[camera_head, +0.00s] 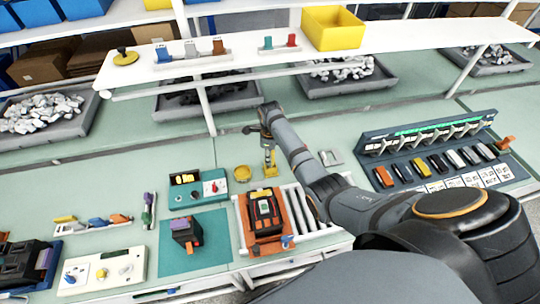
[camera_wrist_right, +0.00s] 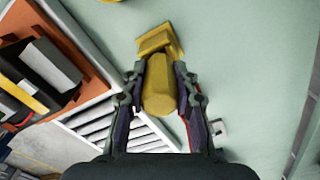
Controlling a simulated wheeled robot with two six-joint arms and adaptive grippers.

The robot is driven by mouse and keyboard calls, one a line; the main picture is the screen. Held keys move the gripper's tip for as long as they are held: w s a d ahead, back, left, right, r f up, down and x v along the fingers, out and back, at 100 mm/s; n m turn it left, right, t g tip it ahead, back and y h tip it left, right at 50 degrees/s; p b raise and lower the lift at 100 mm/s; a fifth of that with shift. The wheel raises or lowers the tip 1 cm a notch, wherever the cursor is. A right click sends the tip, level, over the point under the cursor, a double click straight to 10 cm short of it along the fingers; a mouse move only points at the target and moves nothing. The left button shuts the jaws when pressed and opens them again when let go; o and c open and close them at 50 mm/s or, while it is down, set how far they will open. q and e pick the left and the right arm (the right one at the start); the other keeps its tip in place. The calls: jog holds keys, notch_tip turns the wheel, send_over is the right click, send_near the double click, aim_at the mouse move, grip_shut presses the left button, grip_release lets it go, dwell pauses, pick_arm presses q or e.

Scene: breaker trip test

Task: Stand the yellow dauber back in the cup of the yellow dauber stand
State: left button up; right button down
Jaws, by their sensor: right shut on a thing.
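The yellow dauber (camera_head: 269,164) is in my right gripper (camera_head: 267,145), above the green bench top. In the right wrist view the dauber (camera_wrist_right: 160,88) sits between the two fingers, its wide flat yellow end pointing away from the wrist. The fingers are shut on its body. A round yellow cup (camera_head: 242,173), which looks like the dauber stand, is on the bench just left of the dauber, apart from it. A yellow edge (camera_wrist_right: 103,8) at the top of the right wrist view appears to be this cup. My left gripper is not in view.
An orange-and-black device (camera_head: 264,212) stands just in front of the dauber, beside white slats (camera_head: 302,207). A teal box with switches (camera_head: 198,188) is left of the cup. A breaker rack (camera_head: 430,140) stands at right. A white shelf (camera_head: 330,48) crosses behind.

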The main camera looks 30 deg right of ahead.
jog(key=shift+f, duration=0.15)
jog(key=c, duration=1)
grip_release()
jog(key=shift+o, duration=0.2)
notch_tip(320, 180, up, 12)
